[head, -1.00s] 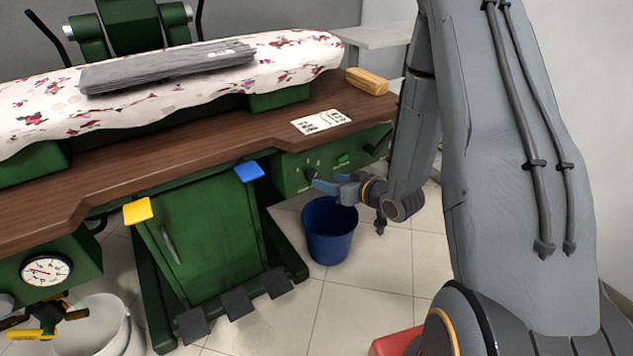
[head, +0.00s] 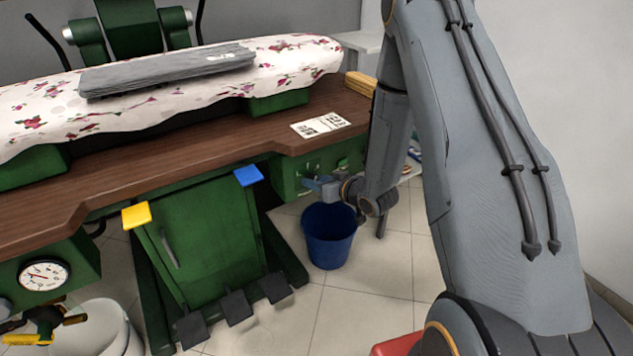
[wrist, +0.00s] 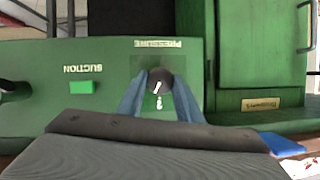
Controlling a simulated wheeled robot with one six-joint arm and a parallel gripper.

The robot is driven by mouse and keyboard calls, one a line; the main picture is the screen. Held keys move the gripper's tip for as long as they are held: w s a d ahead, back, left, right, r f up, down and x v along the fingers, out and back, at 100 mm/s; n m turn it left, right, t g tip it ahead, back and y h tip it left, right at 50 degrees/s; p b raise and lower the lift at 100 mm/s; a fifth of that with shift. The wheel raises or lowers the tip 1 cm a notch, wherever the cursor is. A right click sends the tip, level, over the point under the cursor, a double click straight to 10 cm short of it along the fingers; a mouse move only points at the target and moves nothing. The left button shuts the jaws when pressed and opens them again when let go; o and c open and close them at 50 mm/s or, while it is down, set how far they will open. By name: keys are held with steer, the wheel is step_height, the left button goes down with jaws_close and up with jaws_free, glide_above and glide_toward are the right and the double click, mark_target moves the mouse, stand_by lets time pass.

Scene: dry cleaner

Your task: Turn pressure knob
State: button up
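The pressure knob (wrist: 159,81) is a dark round knob with a white pointer line, on the green panel (wrist: 35,85). The upside-down "PRESSURE" label (wrist: 158,44) sits above it in the wrist view, with small white marks below it. My gripper (wrist: 159,77) has its two blue-grey fingers on either side of the knob, their tips close to its edges. I cannot tell whether they touch it. In the head view, my gripper (head: 314,184) is at the green panel under the table's right end, and the fingers largely hide the knob.
A green "SUCTION" button (wrist: 82,87) lies left of the knob in the wrist view. The brown table edge (head: 180,150) overhangs the panel. A blue bin (head: 329,238) stands on the floor below my gripper. Blue (head: 248,176) and yellow (head: 136,215) tabs stick out further left.

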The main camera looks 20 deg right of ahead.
steer(key=c, duration=0.4)
steer(key=shift+o, duration=0.2)
steer(key=shift+a, duration=0.1)
steer(key=shift+s+a+f+n+t+h+b, duration=0.2)
steer(key=shift+n+t+h, duration=0.75)
steer(key=shift+n, duration=1.2)
steer(key=shift+w+a+n+t+h+b, duration=0.15)
steer(key=shift+n+t+h+b, duration=0.25)
steer(key=shift+n+h, duration=1.3)
steer(key=shift+s+a+f+n+t+h+b, duration=0.15)
steer(key=shift+n+t+h, duration=0.65)
steer(key=shift+n, duration=1.75)
steer(key=o, duration=1)
steer(key=shift+o, duration=0.2)
